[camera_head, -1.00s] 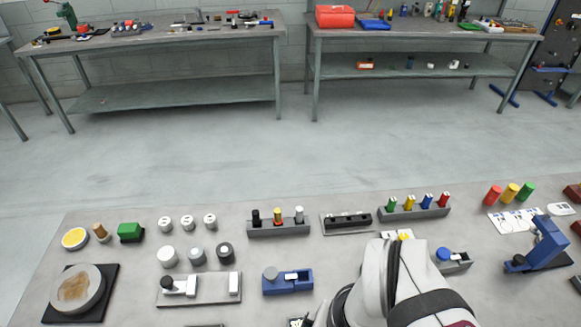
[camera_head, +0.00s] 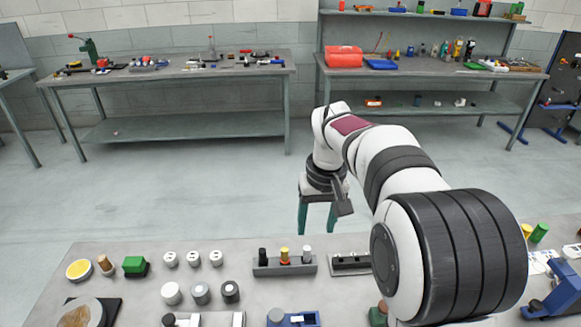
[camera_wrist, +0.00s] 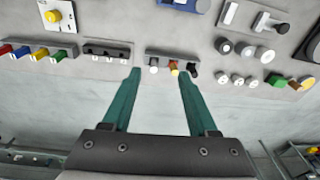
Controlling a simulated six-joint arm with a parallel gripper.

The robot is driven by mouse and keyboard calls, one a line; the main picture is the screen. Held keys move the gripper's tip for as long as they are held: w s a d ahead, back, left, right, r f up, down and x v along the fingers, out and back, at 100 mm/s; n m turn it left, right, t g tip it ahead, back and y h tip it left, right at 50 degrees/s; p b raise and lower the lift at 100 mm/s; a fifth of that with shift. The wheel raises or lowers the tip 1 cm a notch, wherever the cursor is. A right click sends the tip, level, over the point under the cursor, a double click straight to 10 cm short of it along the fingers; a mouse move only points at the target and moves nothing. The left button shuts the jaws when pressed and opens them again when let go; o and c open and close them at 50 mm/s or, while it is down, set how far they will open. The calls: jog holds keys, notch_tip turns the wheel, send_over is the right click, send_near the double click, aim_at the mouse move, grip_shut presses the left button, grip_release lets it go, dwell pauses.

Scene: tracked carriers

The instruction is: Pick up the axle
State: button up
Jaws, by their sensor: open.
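I cannot tell for sure which piece is the axle. A grey rack (camera_head: 285,267) holds a black, a yellow-and-red and a white peg upright; it also shows in the wrist view (camera_wrist: 172,54). Beside it, a plate with a dark slotted block (camera_head: 350,262) is partly covered by my arm; it shows whole in the wrist view (camera_wrist: 107,49). My gripper (camera_head: 317,229) is beyond the bench's far edge with teal fingers pointing down. In the wrist view (camera_wrist: 160,72) its fingers are apart with nothing between them, and the peg rack appears past the tips.
White and grey round parts (camera_head: 200,292), a green block (camera_head: 135,264) and a yellow-topped disc (camera_head: 79,269) stand on the left of the bench (camera_head: 60,300). A blue fixture (camera_head: 552,295) is at the right. A rack of coloured pegs (camera_wrist: 38,54) is hidden by my arm in the head view.

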jog(key=n, duration=0.1)
send_near(307, 248)
jog(key=f, duration=0.7)
jog(key=w+f, duration=0.1)
jog(key=f, duration=0.2)
jog(key=shift+a+f, duration=0.15)
jog(key=shift+a, duration=0.1)
grip_shut()
